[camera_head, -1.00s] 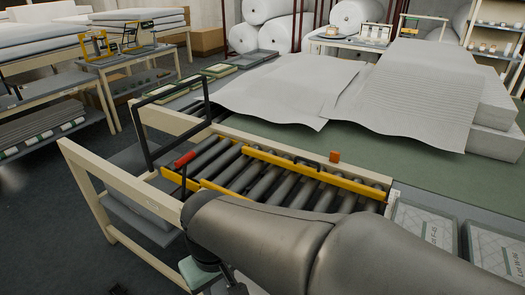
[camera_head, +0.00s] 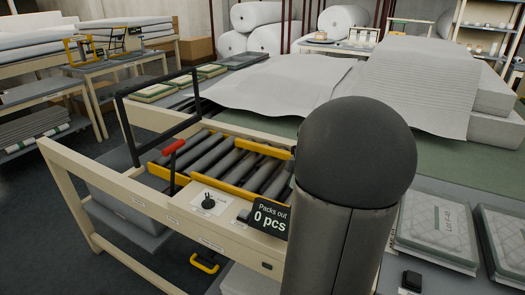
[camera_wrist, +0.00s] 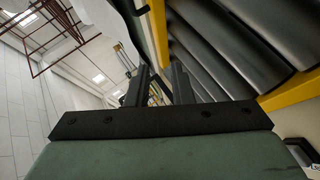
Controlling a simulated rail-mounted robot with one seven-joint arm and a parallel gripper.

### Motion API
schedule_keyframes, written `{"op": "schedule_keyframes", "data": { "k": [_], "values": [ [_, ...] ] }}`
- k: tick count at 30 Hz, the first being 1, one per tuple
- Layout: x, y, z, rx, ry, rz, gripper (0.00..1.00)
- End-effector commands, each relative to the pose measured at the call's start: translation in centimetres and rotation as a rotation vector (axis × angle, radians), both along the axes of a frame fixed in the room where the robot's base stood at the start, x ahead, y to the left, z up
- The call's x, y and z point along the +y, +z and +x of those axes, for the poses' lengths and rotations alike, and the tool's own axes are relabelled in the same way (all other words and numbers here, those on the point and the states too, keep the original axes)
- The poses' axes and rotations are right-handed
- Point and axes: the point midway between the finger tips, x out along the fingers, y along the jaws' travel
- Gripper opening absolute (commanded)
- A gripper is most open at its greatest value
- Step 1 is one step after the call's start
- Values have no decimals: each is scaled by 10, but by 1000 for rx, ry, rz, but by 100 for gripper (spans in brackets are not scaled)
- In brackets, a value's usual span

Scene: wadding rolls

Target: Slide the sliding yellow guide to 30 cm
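Two yellow guide bars run along the grey roller bed (camera_head: 215,158). The far yellow bar (camera_head: 255,147) lies on the table side, its right part hidden behind my arm. The near yellow bar (camera_head: 222,187) lies beside the front panel. I cannot tell for sure which one slides, and no scale is readable. In the wrist view, my gripper (camera_wrist: 160,82) has two dark fingers apart with an empty gap. One yellow bar (camera_wrist: 158,35) passes just beyond the fingers; another (camera_wrist: 292,92) is at right. My gripper is hidden in the head view.
A black upright frame (camera_head: 150,115) and a red-handled lever (camera_head: 173,147) stand at the left of the rollers. A front panel holds a black knob (camera_head: 208,201) and a "Packs out 0 pcs" display (camera_head: 270,217). Packed bundles (camera_head: 437,228) lie at right. Wadding sheets (camera_head: 275,85) cover the table behind.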

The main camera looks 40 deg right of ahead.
Motion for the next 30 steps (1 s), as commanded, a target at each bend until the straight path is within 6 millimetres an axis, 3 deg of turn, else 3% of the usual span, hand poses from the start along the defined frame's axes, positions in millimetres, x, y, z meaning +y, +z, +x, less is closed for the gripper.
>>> {"op": "schedule_keyframes", "data": {
  "k": [1, 6, 10, 13, 20, 30],
  "values": [
    [-28, -18, -15, -27, 22, -53, 21],
    [-74, -27, -54, -112, 132, -228, 21],
    [-86, -29, -71, -150, 175, -297, 21],
    [-89, -28, -73, -160, 188, -316, 21],
    [-101, -31, -44, -164, 190, -315, 21],
    [-131, -41, 24, -164, 189, -313, 21]
  ]
}}
